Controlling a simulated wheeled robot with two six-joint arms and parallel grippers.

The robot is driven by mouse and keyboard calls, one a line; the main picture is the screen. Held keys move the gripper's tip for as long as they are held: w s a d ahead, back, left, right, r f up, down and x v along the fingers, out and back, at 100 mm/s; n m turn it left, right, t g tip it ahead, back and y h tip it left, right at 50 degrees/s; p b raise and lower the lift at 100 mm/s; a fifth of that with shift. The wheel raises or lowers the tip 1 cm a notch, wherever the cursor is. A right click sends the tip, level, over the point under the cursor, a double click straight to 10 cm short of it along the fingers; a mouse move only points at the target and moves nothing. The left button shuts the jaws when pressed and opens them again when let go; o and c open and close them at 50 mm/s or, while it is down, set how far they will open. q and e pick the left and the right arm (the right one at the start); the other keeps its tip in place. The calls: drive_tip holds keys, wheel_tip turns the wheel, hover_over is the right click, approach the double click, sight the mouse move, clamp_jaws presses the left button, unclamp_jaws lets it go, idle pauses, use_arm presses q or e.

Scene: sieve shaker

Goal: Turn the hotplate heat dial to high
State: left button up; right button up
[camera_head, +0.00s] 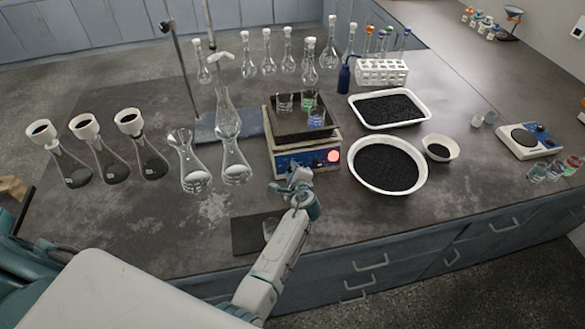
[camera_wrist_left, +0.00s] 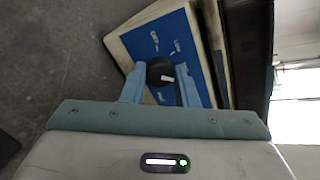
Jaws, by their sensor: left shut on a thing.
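The hotplate (camera_head: 338,140) is a cream box with a blue front panel, a dark top and a lit red round light at the panel's right. My left gripper (camera_head: 292,180) is at the left part of this front panel. In the left wrist view, the black dial (camera_wrist_left: 160,71) with a white mark sits between the two blue fingertips of my left gripper (camera_wrist_left: 161,80), which is shut on it. The blue panel (camera_wrist_left: 152,40) shows white markings beside the dial. In the head view my gripper hides the dial. My right gripper is not in view.
Small beakers (camera_head: 284,103) stand on the hotplate top. Glass flasks (camera_head: 235,165) stand close to its left. A white bowl of black grains (camera_head: 386,166) and a white tray (camera_head: 426,118) are at its right. A dark mat (camera_head: 252,240) lies by the bench's front edge.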

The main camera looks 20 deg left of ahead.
use_arm(q)
drive_tip(key=m+p, duration=0.1)
drive_tip(key=m, duration=0.2)
drive_tip(key=m+p, duration=0.1)
drive_tip(key=shift+r+m+p, duration=0.3)
drive_tip(key=shift+w+f+m+p, duration=0.1)
drive_tip(key=shift+m+p, duration=0.75)
drive_tip(key=shift+m, duration=0.65)
drive_tip(key=o, duration=0.9)
drive_tip(key=shift+c, duration=0.2)
drive_tip(key=shift+o, duration=0.7)
drive_tip(key=shift+f, duration=0.2)
